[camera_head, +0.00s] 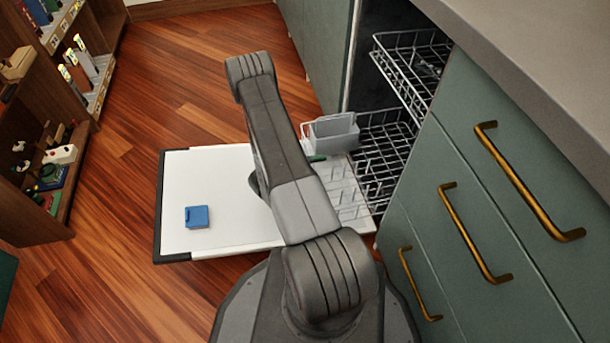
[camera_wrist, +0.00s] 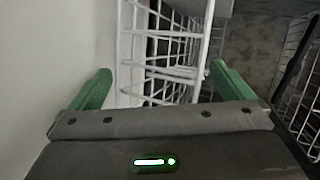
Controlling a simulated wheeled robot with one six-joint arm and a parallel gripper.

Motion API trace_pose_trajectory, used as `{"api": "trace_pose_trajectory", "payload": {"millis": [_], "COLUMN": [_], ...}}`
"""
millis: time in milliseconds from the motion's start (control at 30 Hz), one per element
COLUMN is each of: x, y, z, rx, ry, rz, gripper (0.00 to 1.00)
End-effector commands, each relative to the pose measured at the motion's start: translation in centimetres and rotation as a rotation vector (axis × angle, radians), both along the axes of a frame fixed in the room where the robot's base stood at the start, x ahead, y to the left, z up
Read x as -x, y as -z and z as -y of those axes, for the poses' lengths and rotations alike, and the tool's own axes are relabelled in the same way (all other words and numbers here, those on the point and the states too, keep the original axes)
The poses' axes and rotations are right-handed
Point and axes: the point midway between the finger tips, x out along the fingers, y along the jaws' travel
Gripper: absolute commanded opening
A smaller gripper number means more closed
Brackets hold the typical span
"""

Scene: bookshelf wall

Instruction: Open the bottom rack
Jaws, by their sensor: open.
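The dishwasher's bottom rack (camera_head: 378,150) is a light wire rack with rows of tines. Its front part reaches out over the lowered white door (camera_head: 205,168), and the rest is inside the dark cavity. A grey cutlery basket (camera_head: 333,133) sits at its far side. In the wrist view the bottom rack (camera_wrist: 206,45) appears as white wires ahead of and between my gripper's green fingers. My gripper (camera_wrist: 160,72) is open, its fingers wide apart. Whether a finger touches the wire I cannot tell. In the head view my arm hides most of the gripper.
The upper rack (camera_head: 405,65) hangs above, partly out. A blue block (camera_head: 197,216) lies on the open door. Green drawers with brass handles (camera_head: 475,235) stand at the right, under a grey counter (camera_head: 540,60). A bookshelf (camera_head: 50,140) is at the left, with clear wooden floor between.

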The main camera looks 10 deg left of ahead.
Motion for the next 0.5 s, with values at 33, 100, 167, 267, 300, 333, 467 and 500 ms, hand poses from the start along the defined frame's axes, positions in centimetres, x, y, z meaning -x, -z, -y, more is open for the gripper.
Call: {"api": "trace_pose_trajectory", "payload": {"millis": [33, 100, 167, 267, 300, 333, 467, 500], "x": [-0.1, 0.2, 0.5, 1.0, 1.2, 1.4, 2.0, 2.2], "y": [-1.1, -1.1, -1.0, -0.9, -0.9, -0.8, -0.6, -0.5], "z": [-0.1, -0.5, -0.9, -1.4, -1.6, -1.7, -2.4, -2.6], "rx": [0.013, 0.013, 0.012, 0.011, 0.01, 0.01, 0.009, 0.008], "ry": [0.001, 0.0, -0.001, -0.001, -0.002, -0.002, -0.003, -0.003], "rz": [0.016, 0.017, 0.018, 0.019, 0.018, 0.018, 0.016, 0.016], "gripper": [1.0, 1.0, 1.0, 1.0, 1.0, 1.0, 1.0, 1.0]}}
